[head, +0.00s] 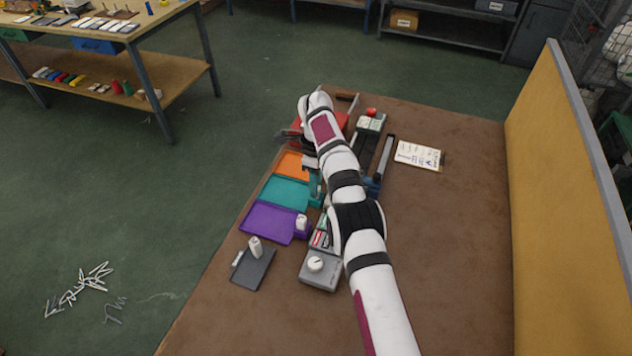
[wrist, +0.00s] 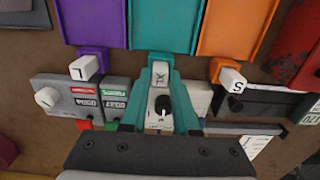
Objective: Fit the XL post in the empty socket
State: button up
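The white XL post (wrist: 160,76) is between the two teal fingers of my gripper (wrist: 161,88), which appear to press on both its sides. It is in line with the inner end of the teal tray (wrist: 165,25), where the teal socket block is mostly hidden by post and fingers. I cannot tell whether the post is seated or just above it. In the head view my arm covers most of this spot; the teal tray (head: 284,193) shows to its left.
A white post (wrist: 84,67) stands at the purple tray (wrist: 88,20), and an S post (wrist: 232,80) at the orange tray (wrist: 235,28). A grey box with a knob (head: 316,264) is nearby. The brown table's right side is mostly clear.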

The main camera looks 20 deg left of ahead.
jog(key=o, duration=0.3)
notch_tip(320, 180, up, 4)
jog(key=shift+r, duration=0.25)
jog(key=s+d+r+n, duration=0.3)
jog(key=s+d+r, duration=0.2)
jog(key=d+r, duration=0.4)
jog(key=s+d+r+n, duration=0.3)
jog(key=s+d+r, duration=0.2)
jog(key=d+r, duration=0.35)
jog(key=s+d+f+n, duration=0.1)
jog(key=s+d+n, duration=0.1)
jog(key=s, duration=0.7)
jog(key=s+d+f+n+y, duration=0.1)
jog(key=s+d, duration=0.3)
jog(key=s, duration=0.5)
jog(key=s+d+f+n, duration=0.2)
jog(key=s+f+n, duration=0.1)
jog(key=s, duration=0.6)
jog(key=shift+d+y, duration=0.4)
jog(key=shift+s, duration=0.1)
